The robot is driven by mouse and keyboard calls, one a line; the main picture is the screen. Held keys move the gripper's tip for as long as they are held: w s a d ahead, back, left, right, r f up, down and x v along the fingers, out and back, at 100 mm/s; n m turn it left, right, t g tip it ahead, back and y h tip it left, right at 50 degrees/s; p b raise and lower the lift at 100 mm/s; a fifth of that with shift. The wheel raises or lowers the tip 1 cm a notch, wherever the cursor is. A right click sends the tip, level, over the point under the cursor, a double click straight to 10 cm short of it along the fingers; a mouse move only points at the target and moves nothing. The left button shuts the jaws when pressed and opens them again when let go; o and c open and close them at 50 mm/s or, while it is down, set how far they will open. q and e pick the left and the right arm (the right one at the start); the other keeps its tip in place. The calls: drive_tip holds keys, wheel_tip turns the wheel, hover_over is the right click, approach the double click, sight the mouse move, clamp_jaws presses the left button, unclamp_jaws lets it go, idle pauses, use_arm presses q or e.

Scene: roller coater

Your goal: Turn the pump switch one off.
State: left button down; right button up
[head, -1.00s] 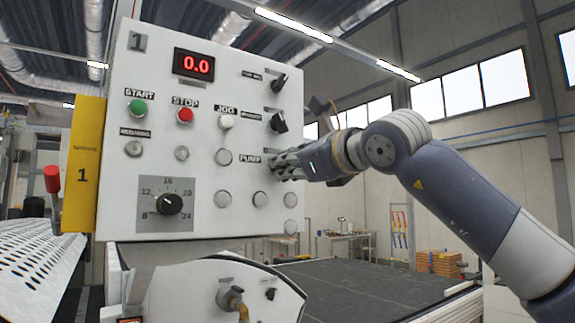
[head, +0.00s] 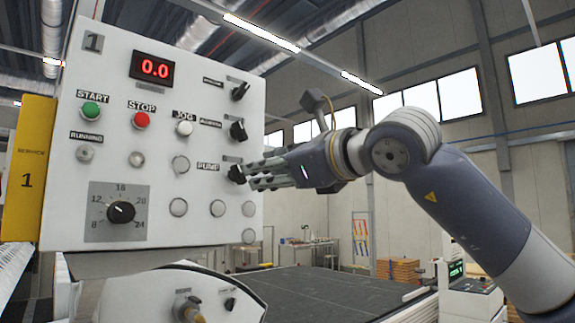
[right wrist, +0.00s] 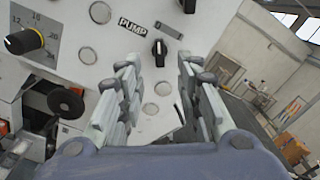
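The pump switch is a black rotary knob (head: 236,173) beside the PUMP label on the right side of the white control panel (head: 75,262). In the right wrist view the knob (right wrist: 159,52) shows just beyond the fingertips, roughly upright, with a light mark on it. My right gripper (head: 256,174) points left at the knob, its fingertips close to it. In the right wrist view the fingers (right wrist: 158,66) are spread apart with nothing between them, and the knob lies ahead of the gap. Contact cannot be told. My left gripper is not in view.
Two similar black knobs (head: 240,91) (head: 238,130) sit above the pump switch. Green start (head: 91,110) and red stop (head: 141,120) buttons, a dial (head: 120,212) and a red 0.0 display (head: 154,69) are on the panel. A dark conveyor bed (head: 330,290) lies below.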

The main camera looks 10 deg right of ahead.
drive_tip(key=v, duration=0.5)
idle(0.4)
